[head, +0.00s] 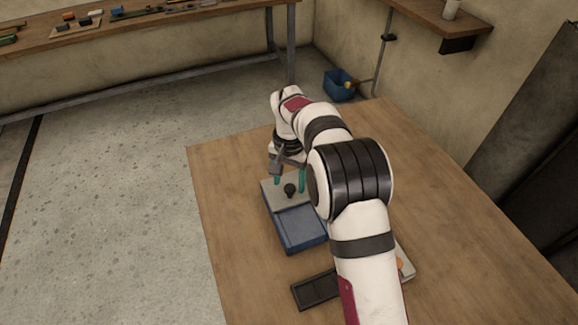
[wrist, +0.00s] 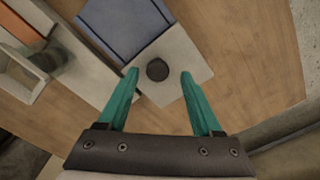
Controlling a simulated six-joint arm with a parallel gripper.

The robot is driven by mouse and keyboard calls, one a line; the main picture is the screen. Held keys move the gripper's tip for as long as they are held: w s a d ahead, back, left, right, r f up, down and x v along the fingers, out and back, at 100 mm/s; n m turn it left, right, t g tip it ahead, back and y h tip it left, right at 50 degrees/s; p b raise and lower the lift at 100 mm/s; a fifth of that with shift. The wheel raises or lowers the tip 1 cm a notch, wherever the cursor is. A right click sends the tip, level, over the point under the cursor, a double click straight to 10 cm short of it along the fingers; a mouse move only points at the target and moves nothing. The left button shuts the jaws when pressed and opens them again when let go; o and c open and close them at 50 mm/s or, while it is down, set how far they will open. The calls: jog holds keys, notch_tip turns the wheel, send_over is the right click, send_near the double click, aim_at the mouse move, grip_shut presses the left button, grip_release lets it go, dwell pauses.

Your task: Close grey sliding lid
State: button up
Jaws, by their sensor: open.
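A blue box (head: 302,236) stands on the wooden table, with a grey sliding lid (head: 267,192) at its far end. The lid carries a round black knob (head: 290,189). In the wrist view the blue box (wrist: 120,24) is at the top, and the grey lid (wrist: 185,64) extends below it with the knob (wrist: 157,70) near its middle. My gripper (head: 289,182) is open, and its teal fingers (wrist: 159,72) are on either side of the knob with a gap on both sides. I cannot tell the exact height of the fingertips above the lid.
A black tray (head: 315,289) lies on the table nearer the camera. A light grey tray (head: 408,268) with an orange item is partly hidden behind my arm. The table (head: 460,220) is clear to the right. A workbench with tools (head: 150,22) stands far off.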

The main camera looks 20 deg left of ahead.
aim_at(290, 187)
notch_tip(290, 187, up, 15)
jog(key=shift+d, duration=0.1)
dwell(0.3)
jog(key=s+d+r+m+y, duration=0.1)
jog(key=s+d+r+m, duration=0.1)
jog(key=s+d, duration=0.6)
jog(key=s+d+r+m, duration=0.1)
jog(key=s+d+r, duration=0.25)
jog(key=d, duration=0.85)
jog(key=s+d+f+m, duration=0.1)
jog(key=s+d+f, duration=0.2)
jog(key=s, duration=0.5)
jog(key=s+d+f+m, duration=0.1)
jog(key=s+d+f, duration=0.2)
jog(key=s, duration=0.6)
notch_tip(290, 187, down, 2)
jog(key=shift+s+f+m+y, duration=0.1)
jog(key=shift+s+m+y, duration=0.1)
jog(key=shift+m+y, duration=0.15)
